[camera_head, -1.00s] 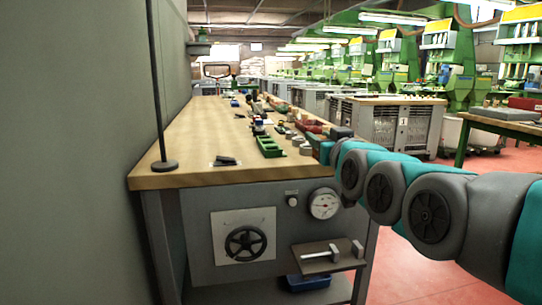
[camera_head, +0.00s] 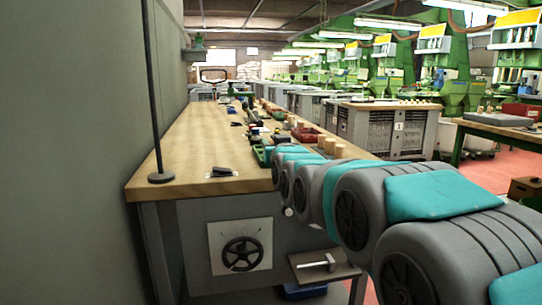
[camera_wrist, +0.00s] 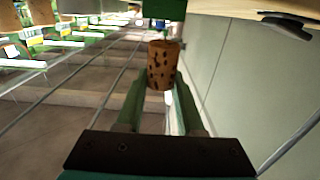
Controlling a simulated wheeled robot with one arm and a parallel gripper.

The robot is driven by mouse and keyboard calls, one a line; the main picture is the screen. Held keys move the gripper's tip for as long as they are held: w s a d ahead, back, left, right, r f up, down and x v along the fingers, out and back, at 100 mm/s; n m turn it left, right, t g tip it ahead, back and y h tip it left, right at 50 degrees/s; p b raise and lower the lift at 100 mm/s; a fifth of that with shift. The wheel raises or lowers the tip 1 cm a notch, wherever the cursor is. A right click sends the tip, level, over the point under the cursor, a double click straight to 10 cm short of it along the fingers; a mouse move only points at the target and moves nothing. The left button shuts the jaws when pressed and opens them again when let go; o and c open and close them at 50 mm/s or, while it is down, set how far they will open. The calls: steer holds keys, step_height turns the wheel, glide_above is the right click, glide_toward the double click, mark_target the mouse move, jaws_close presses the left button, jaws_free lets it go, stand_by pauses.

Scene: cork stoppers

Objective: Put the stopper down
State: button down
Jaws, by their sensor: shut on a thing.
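My gripper (camera_wrist: 161,76) is shut on a cork stopper (camera_wrist: 162,64), brown with dark pits, held between its two green fingers in the wrist view. In the head view my arm reaches over the front right edge of the wooden bench (camera_head: 190,145), and my arm hides the gripper and the held stopper. I cannot tell how high the stopper is above any surface. Several other pale cork pieces (camera_head: 340,151) stand on the bench just beyond my arm.
A green tray (camera_head: 262,155) and a red tray (camera_head: 304,134) lie among small items along the bench's right side. A thin pole on a round base (camera_head: 161,177) stands at the left by the wall. A dark small object (camera_head: 221,171) lies near the front. The bench's left half is mostly clear.

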steer(key=shift+w+a, duration=0.2)
steer(key=shift+f+p, duration=0.3)
steer(key=shift+f, duration=1.5)
steer(key=shift+f, duration=0.15)
steer(key=c, duration=0.5)
jaws_free()
steer(key=shift+c, duration=0.2)
steer(key=shift+r, duration=0.25)
steer(key=b+v, duration=0.1)
steer(key=v, duration=1.1)
